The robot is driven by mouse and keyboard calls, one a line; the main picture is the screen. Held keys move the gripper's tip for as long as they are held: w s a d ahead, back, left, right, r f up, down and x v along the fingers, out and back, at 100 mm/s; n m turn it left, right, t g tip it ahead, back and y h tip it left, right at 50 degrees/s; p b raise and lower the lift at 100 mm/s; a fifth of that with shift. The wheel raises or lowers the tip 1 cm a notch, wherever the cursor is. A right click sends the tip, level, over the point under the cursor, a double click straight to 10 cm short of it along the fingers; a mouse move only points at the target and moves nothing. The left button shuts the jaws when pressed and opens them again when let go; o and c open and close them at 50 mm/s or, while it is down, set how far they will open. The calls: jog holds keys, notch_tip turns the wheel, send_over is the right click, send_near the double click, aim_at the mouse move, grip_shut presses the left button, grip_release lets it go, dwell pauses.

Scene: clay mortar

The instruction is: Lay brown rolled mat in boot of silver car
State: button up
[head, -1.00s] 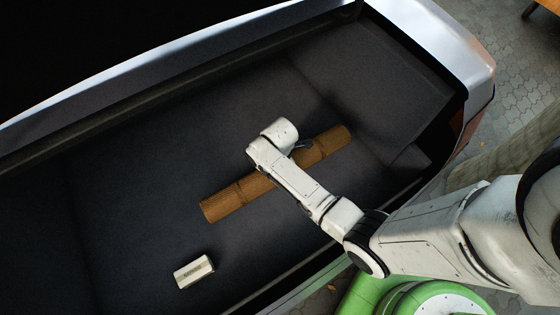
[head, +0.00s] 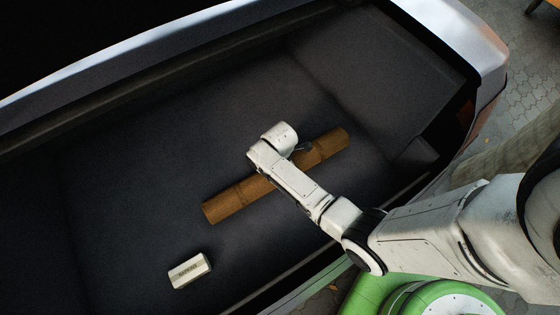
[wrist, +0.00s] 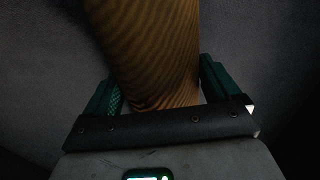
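The brown rolled mat (head: 232,201) lies slantwise on the dark floor of the boot (head: 130,165) of the silver car (head: 165,72). It shows as a ribbed brown roll in the wrist view (wrist: 150,45). My gripper (head: 303,147) is over the mat, right of its middle, and my wrist hides part of it. In the wrist view my gripper (wrist: 160,85) has its green fingers on either side of the mat, with narrow gaps beside it, so it looks open around the mat. The fingertips are mostly hidden in the head view.
A small pale box (head: 189,270) lies on the boot floor, left of and nearer than the mat. The boot's raised side (head: 385,60) is at the right. The floor beyond the mat is clear. Grey paving (head: 530,75) shows outside the car.

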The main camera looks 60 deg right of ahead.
jog(key=shift+o, duration=0.8)
notch_tip(320, 180, up, 11)
jog(key=shift+f+p, duration=0.1)
jog(key=shift+p, duration=0.9)
jog(key=shift+s+a, duration=0.25)
jog(key=s+a+r+m+t, duration=0.1)
jog(key=s+a+r+m, duration=0.4)
jog(key=s+r+m, duration=0.5)
jog(key=s+m, duration=0.3)
jog(key=s, duration=0.1)
jog(key=shift+a+m, duration=0.2)
jog(key=shift+m, duration=0.2)
